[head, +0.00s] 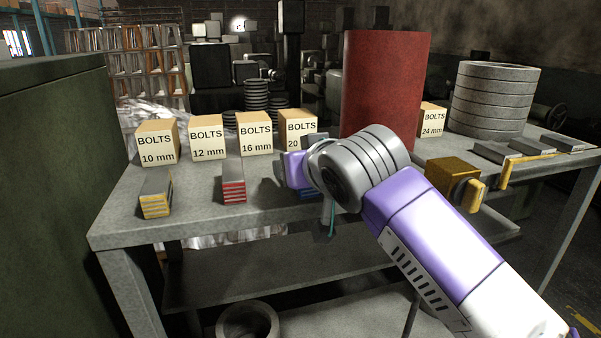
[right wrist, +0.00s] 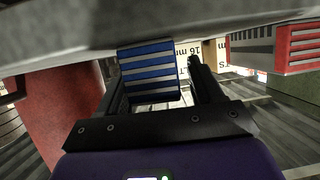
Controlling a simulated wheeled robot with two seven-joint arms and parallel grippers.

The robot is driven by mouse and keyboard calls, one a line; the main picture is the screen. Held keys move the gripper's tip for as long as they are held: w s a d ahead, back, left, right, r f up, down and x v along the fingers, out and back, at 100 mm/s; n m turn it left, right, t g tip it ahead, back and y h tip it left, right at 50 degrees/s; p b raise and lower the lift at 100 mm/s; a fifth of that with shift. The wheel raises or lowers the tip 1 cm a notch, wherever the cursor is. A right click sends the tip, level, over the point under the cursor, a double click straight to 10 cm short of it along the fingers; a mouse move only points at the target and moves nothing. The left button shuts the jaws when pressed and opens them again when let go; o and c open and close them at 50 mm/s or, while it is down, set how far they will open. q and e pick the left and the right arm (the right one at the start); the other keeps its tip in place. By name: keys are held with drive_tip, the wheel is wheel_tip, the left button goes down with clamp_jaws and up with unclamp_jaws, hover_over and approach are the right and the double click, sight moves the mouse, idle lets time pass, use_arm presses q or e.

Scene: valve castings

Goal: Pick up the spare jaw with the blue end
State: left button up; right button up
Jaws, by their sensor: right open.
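The spare jaw with the blue end (right wrist: 150,72) shows blue and grey stripes in the right wrist view. It lies between the two fingers of my right gripper (right wrist: 157,66), which is open around it. I cannot tell whether either finger touches it. In the head view the right gripper (head: 300,172) is at the table's front, and my wrist hides most of this jaw. A jaw with a red striped end (head: 233,190) and one with a yellow striped end (head: 156,205) lie to its left. The red one also shows in the right wrist view (right wrist: 298,45). My left gripper is out of view.
Bolt boxes (head: 255,134) stand in a row behind the jaws on the grey table (head: 125,225). A red cylinder (head: 385,85), stacked grey rings (head: 492,100) and a yellow block (head: 450,176) are to the right. A dark green cabinet (head: 55,170) stands at the left.

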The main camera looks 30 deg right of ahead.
drive_tip(key=shift+s, duration=0.15)
drive_tip(key=shift+s, duration=0.1)
drive_tip(key=shift+c, duration=1)
clamp_jaws()
drive_tip(key=shift+r, duration=0.15)
drive_tip(key=shift+r, duration=0.1)
